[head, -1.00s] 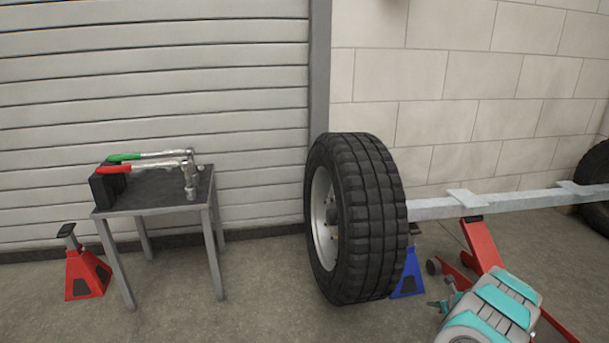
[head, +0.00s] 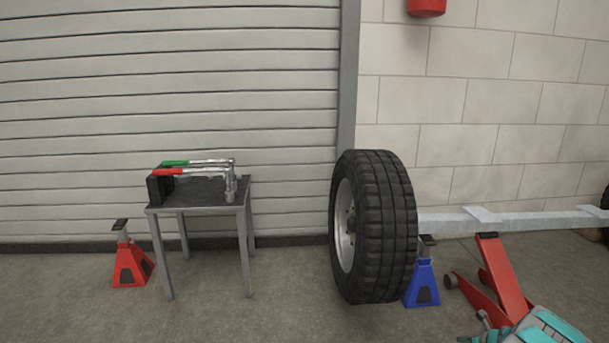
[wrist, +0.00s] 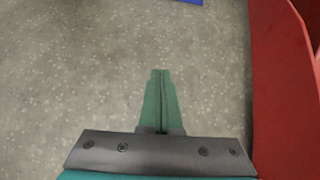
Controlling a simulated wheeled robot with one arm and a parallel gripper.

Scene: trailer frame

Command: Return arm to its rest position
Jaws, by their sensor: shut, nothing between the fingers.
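My gripper (wrist: 161,72) shows in the wrist view, its two green fingers closed together with nothing between them. It points at bare speckled floor. In the head view only part of my teal and grey arm (head: 545,328) shows at the lower right corner; the gripper's fingers are not visible there.
A red floor jack (head: 503,282) stands by my arm; a red surface (wrist: 280,90) fills the wrist view's right side. A wheel (head: 385,225) on a grey axle (head: 525,222), a blue stand (head: 422,283), a red stand (head: 131,265) and a tool table (head: 200,208) stand behind.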

